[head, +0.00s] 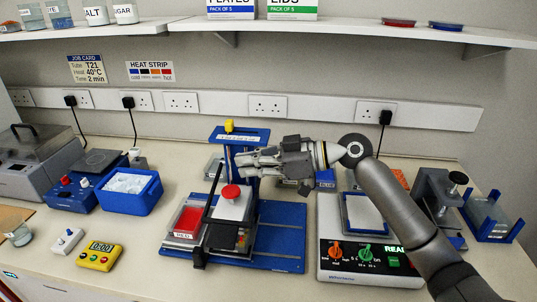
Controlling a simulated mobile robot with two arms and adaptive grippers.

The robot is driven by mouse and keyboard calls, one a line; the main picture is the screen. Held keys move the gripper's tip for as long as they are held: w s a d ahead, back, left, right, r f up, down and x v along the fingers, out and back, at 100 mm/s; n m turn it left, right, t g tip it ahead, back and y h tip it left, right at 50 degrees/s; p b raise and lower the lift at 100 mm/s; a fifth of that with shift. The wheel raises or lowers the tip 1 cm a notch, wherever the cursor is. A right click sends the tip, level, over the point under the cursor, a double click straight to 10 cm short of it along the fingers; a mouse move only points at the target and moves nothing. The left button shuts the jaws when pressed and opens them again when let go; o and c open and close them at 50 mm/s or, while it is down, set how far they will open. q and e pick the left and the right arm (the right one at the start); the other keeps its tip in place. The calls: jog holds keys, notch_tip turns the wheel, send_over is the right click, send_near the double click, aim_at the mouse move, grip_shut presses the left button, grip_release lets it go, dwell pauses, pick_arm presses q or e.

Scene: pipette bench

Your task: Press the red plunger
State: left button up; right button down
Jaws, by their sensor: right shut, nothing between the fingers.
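The red plunger (231,192) is a round red cap on top of a white block, in the blue-framed pipette stand (277,248) at the middle of the bench. My right gripper (242,162) comes in from the right and points left. It is shut and empty. In the picture its fingertips are a little above the red plunger, in front of the stand's blue upright. They look apart from the plunger, but the height gap is hard to tell. My left gripper is not in view.
A red tray (187,222) sits at the stand's left. A blue ice box (130,190) and a yellow timer (99,256) are further left. A white device with knobs (366,262) stands right, under my right arm. A shelf (350,30) runs above.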

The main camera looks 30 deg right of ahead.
aim_at(239, 191)
jog(key=p+x, duration=0.1)
jog(key=x, duration=0.2)
jog(key=shift+f, duration=0.25)
notch_tip(239, 191, down, 2)
jog(key=shift+f+p, duration=0.2)
jog(key=shift+p, duration=0.15)
jog(key=shift+d+f, duration=0.15)
jog(key=shift+f, duration=0.4)
